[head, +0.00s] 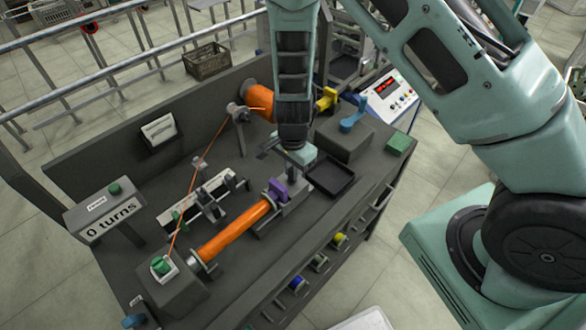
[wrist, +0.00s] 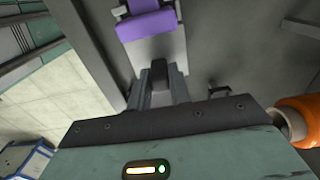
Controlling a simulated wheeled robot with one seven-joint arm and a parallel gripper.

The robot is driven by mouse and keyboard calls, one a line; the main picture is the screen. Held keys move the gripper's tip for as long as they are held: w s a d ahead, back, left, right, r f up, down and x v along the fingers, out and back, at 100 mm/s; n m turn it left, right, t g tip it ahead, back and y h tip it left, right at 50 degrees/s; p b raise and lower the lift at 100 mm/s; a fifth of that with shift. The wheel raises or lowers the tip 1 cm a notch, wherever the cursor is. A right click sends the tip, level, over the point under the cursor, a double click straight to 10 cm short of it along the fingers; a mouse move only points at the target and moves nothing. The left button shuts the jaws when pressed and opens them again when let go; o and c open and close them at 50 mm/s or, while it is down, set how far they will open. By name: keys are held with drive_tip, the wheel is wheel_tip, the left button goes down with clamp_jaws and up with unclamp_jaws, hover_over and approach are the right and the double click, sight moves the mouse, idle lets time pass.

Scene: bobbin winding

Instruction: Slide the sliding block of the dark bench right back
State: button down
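The sliding block (head: 293,190) is a grey block with a purple lever (head: 277,189). It stands at the right end of the orange roll (head: 234,231) on the dark bench (head: 245,174). My gripper (head: 298,170) points down over the block from above. In the wrist view my gripper (wrist: 160,86) has its two fingers close on either side of a dark upright post (wrist: 159,70) on the block, with no clear gap. The purple lever (wrist: 146,24) shows just beyond them. The fingertips are partly hidden in the head view.
A dark square tray (head: 331,177) lies right of the block. A box with a blue lever (head: 353,112) and a green block (head: 398,143) stand farther right. An orange spool (head: 260,101) feeds a thread across the bench. A bracketed rail (head: 208,197) stands left of the orange roll.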

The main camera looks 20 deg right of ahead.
drive_tip(key=shift+w+d, duration=0.35)
drive_tip(key=shift+d, duration=0.4)
drive_tip(key=shift+w+d, duration=0.3)
drive_tip(key=shift+d, duration=0.45)
drive_tip(key=c, duration=1.3)
unclamp_jaws()
drive_tip(key=shift+d, duration=0.1)
wheel_tip(320, 180, up, 17)
drive_tip(key=shift+r+b, duration=0.2)
drive_tip(key=shift+b, duration=0.2)
